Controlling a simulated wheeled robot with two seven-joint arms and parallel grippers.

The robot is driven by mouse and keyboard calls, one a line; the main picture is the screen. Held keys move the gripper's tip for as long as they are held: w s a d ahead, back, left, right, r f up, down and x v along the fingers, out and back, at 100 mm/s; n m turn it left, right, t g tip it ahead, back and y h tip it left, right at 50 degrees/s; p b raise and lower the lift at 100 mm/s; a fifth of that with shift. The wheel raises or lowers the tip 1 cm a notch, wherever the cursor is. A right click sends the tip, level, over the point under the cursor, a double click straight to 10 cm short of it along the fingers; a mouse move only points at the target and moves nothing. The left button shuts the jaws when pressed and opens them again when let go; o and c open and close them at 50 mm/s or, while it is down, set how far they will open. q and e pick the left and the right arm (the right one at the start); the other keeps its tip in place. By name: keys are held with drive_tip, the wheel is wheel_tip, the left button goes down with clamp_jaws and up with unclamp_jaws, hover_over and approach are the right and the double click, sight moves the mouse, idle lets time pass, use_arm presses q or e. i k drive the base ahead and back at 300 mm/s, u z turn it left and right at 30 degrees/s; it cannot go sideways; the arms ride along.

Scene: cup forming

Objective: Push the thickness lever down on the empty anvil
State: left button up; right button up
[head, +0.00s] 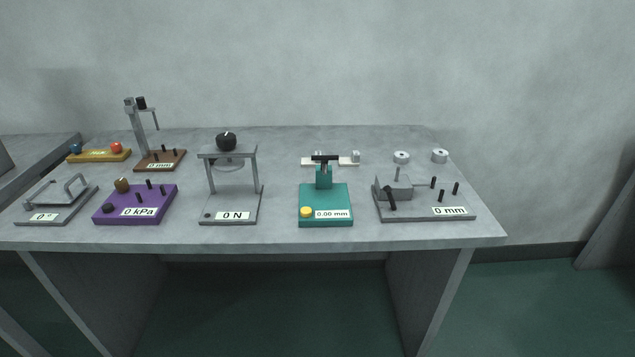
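The teal thickness gauge (325,205) stands right of the table's middle, near the front. Its display (332,214) reads 0.00 mm. A yellow button (306,212) is at its front left. A black lever bar (325,158) lies across the top of its upright teal post (324,177). The anvil is too small to make out, and I see no piece on the gauge. Neither of my grippers is in view.
A white strip (346,162) with small blocks lies behind the gauge. A grey force stand (232,208) reading 0 N is to its left. A grey base (425,212) with black pegs, reading 0 mm, is to its right. Bare table (280,235) lies in front.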

sight(324, 159)
drive_tip(key=k, duration=0.15)
drive_tip(key=u, duration=1.55)
drive_tip(key=i, duration=1.2)
drive_tip(key=z, duration=1.3)
